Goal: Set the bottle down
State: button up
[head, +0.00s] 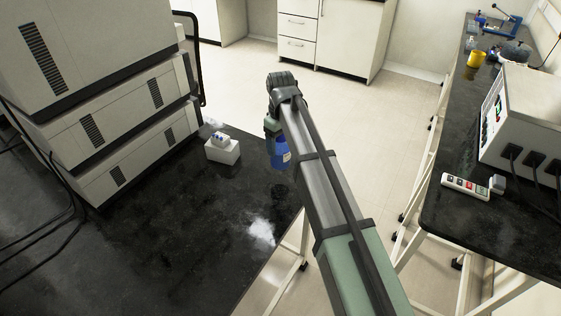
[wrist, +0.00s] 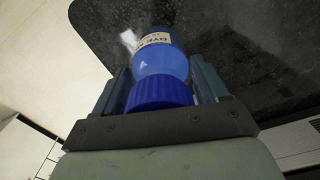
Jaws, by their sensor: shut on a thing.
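A blue bottle (head: 281,153) with a pale label hangs under my arm's end near the right edge of the black bench (head: 150,235). In the wrist view the bottle (wrist: 160,55) shows its blue cap nearest the camera and a label on its body. My gripper (wrist: 163,85) is shut on the bottle, with a finger on each side near the cap. In the head view the fingers are mostly hidden behind my arm. Whether the bottle's base touches the bench cannot be told.
A white box (head: 222,151) with small blue-topped items stands on the bench, left of the bottle. Stacked instrument modules (head: 110,90) fill the bench's back left. The middle of the bench is clear. A second bench (head: 480,210) with equipment stands at the right.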

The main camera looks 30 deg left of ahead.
aim_at(280, 157)
jog(key=shift+f, duration=3.3)
jog(key=shift+f, duration=0.1)
jog(key=o, duration=1.4)
notch_tip(280, 157, up, 12)
jog(key=shift+r, duration=0.15)
